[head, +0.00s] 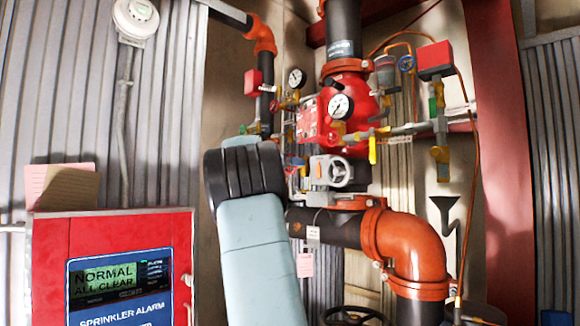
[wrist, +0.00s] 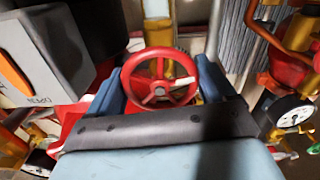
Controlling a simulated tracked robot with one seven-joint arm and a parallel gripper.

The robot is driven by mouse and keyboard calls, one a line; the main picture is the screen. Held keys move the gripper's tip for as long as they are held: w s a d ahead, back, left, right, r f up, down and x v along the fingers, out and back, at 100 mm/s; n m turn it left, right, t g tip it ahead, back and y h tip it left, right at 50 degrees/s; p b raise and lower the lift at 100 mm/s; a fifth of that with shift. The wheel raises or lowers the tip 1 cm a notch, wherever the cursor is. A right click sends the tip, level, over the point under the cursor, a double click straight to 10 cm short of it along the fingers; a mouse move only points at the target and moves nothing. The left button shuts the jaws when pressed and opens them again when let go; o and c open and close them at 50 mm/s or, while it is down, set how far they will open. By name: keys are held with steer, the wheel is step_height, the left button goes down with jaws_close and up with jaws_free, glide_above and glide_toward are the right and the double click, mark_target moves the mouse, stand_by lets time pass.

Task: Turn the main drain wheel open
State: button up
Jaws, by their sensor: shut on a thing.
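A red spoked handwheel (wrist: 158,88) shows in the wrist view, and I take it to be the main drain wheel. My gripper (wrist: 160,76) has one blue finger on each side of the wheel and is shut on its rim. The lower part of the wheel is hidden behind the dark front of my gripper. In the head view my arm covers the gripper and this wheel. How far the wheel is turned cannot be told.
A red valve body with a white gauge (head: 340,106) stands right of my arm. The red alarm panel (head: 112,235) is at lower left. Another gauge (wrist: 293,117) is close on the right.

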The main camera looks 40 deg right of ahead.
steer(key=shift+c, duration=1.4)
steer(key=shift+n, duration=0.7)
steer(key=o, duration=0.9)
steer(key=shift+w, duration=0.1)
steer(key=shift+a, duration=0.1)
steer(key=a, duration=0.9)
steer(key=s+a, duration=0.1)
steer(key=a, duration=0.3)
steer(key=shift+a+f, duration=0.1)
steer(key=shift+a, duration=0.2)
